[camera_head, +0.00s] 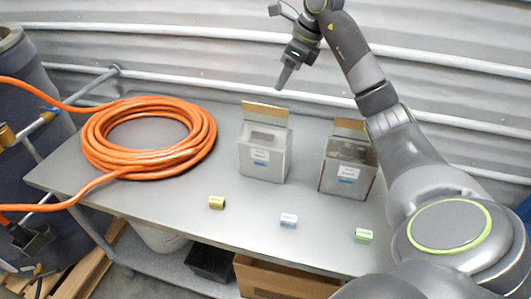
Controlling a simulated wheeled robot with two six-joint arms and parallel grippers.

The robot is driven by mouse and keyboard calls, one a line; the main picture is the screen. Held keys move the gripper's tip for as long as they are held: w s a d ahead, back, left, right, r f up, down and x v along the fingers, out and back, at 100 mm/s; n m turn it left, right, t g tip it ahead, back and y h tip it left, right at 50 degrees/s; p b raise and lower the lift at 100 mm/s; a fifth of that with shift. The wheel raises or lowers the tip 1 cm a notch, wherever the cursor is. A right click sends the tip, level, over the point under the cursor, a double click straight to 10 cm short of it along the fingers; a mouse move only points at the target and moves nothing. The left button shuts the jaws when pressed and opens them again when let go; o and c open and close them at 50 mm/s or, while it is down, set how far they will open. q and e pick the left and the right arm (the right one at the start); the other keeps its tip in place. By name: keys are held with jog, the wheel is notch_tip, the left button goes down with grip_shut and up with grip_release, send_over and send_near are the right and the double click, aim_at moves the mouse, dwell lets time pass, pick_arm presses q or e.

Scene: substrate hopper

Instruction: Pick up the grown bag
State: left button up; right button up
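I cannot make out for certain which thing is the grown bag. Two grey box-like containers stand upright on the grey table (170,215): a left container (262,168) and a right container (345,182). Each has a raised brown flap at the back and a white and blue label on its front. My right gripper (283,78) hangs above and behind the left container, pointing down and touching nothing I can see. Its fingers show edge-on as one dark shape, so their opening is unclear. My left gripper is out of view.
A coiled orange hose (148,100) covers the table's left part. Along the front lie small yellow (216,202), light blue (289,220) and green (364,235) blocks. A corrugated metal wall stands behind. A cardboard box (285,278) and black bin (210,261) sit below.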

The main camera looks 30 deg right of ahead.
aim_at(268, 109)
jog(key=b+x, duration=0.6)
jog(key=x, duration=0.3)
jog(key=shift+w+f, duration=0.15)
jog(key=p+x, duration=0.1)
jog(key=x, duration=0.3)
jog(key=shift+f, duration=0.15)
jog(key=shift+f, duration=0.2)
grip_shut()
jog(key=shift+w+r, duration=0.1)
jog(key=shift+r, duration=0.1)
